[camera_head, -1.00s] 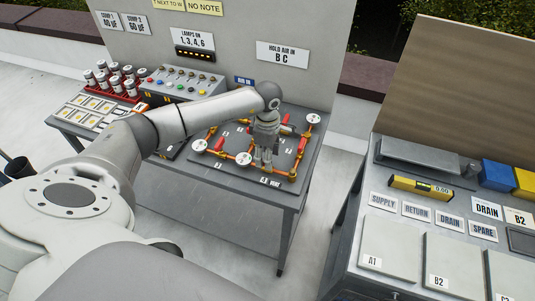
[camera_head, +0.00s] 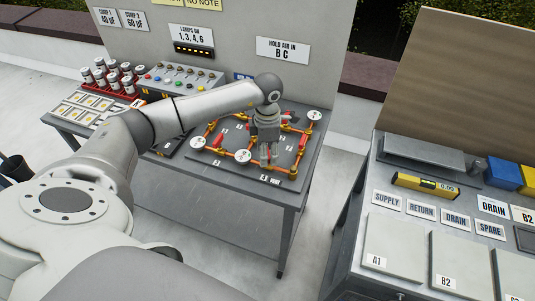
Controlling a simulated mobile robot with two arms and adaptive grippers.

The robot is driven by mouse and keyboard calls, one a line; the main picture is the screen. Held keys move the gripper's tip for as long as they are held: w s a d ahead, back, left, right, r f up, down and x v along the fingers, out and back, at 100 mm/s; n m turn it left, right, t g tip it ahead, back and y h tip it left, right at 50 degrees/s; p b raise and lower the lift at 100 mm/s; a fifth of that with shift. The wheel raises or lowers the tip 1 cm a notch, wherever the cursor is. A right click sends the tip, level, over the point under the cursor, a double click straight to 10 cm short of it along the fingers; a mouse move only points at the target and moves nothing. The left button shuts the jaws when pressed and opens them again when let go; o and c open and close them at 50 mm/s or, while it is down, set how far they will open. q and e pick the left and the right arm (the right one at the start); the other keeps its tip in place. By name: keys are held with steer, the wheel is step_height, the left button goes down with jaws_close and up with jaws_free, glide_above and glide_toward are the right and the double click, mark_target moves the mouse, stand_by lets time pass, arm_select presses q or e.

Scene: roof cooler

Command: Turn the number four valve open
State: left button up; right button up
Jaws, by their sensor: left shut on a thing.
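A dark board (camera_head: 225,168) with red and orange pipes, round white gauges and red valve handles lies on the grey table. My left gripper (camera_head: 269,158) reaches down onto the front middle of this board. It is shut on what seems to be a valve handle, which the fingers mostly hide. A white gauge (camera_head: 242,156) is just left of the fingers. A red handle (camera_head: 302,144) shows to their right. The small number labels are too blurred to tell which valve is number four. My right gripper is not in view.
A switch box (camera_head: 180,82) and a red rack of canisters (camera_head: 113,86) stand at the table's left. A second bench with grey covers (camera_head: 393,243) is at the right, across a gap.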

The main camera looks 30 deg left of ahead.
arm_select(q)
steer(key=n+b, duration=0.2)
steer(key=n, duration=0.3)
steer(key=shift+n, duration=0.3)
steer(key=shift+n+b, duration=0.65)
steer(key=shift+n, duration=1.45)
steer(key=shift+w+r, duration=0.1)
steer(key=o, duration=1)
step_height(320, 180, up, 12)
steer(key=shift+f, duration=0.1)
